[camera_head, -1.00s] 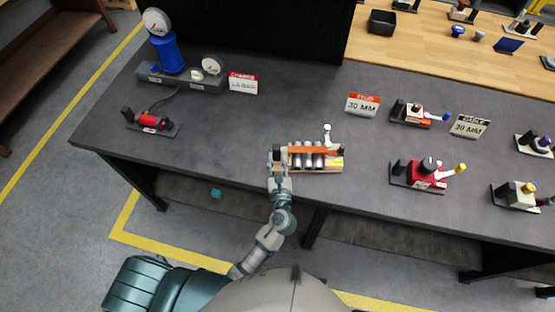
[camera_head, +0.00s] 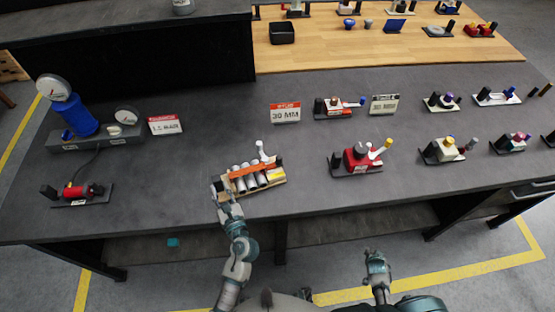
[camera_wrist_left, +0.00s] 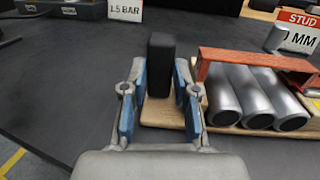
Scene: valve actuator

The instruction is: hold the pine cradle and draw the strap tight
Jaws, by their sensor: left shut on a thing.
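The pine cradle (camera_head: 276,184) sits on the dark bench near its front edge, carrying several grey metal cylinders (camera_head: 248,180). In the left wrist view the strap (camera_wrist_left: 240,58) lies over the cylinders. My left gripper (camera_head: 222,190) is at the cradle's left end. In the left wrist view its fingers are either side of the black upright block (camera_wrist_left: 161,62) on the pine base, shut on it. My right gripper (camera_head: 376,258) is in front of the bench, away from the cradle; its jaws are too small to read.
A red clamp fixture (camera_head: 362,158) stands right of the cradle, with a 30 MM sign (camera_head: 286,112) behind. A blue pump with gauges (camera_head: 72,112) and a red cylinder fixture (camera_head: 78,192) are at the left.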

